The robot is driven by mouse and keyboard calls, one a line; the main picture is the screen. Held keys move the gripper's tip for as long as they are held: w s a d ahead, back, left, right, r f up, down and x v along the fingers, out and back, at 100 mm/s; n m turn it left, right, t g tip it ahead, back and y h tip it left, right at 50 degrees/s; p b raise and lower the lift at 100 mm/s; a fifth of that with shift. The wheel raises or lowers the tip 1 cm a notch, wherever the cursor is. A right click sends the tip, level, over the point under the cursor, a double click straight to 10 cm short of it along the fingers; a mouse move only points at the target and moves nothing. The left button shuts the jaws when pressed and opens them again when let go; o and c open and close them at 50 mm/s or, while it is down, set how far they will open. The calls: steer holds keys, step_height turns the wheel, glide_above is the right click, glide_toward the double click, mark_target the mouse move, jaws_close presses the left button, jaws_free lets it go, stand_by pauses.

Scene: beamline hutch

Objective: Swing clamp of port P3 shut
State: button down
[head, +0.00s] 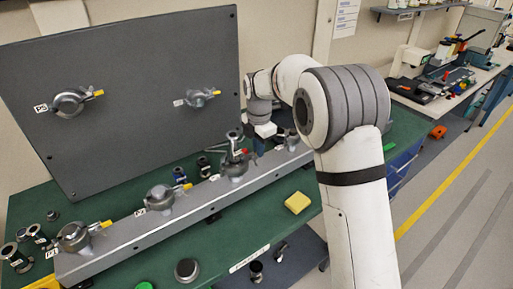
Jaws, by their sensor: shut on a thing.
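The third port from the left on the grey rail, taken as port P3 (235,166), has a metal flange stack standing on it. Its label is too small to read. A swing clamp (238,155) with a reddish lever sits around it, partly raised. My gripper (258,148) reaches down just right of this port, at the clamp's lever side. Its jaws are small and partly hidden, and they look shut at the clamp. The exact contact cannot be made out.
The rail (130,238) also carries clamped ports P1 (75,236) and P2 (160,198) and one at the right (291,139). A grey panel (130,60) stands behind. A yellow block (297,202) and loose fittings lie on the green bench (225,245).

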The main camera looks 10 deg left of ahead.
steer(key=shift+w+d+r, duration=0.1)
steer(key=shift+w, duration=0.05)
steer(key=c, duration=1.7)
jaws_free()
steer(key=shift+o, duration=0.6)
steer(key=shift+r, duration=0.35)
step_height(320, 180, up, 7)
steer(key=shift+b, duration=0.45)
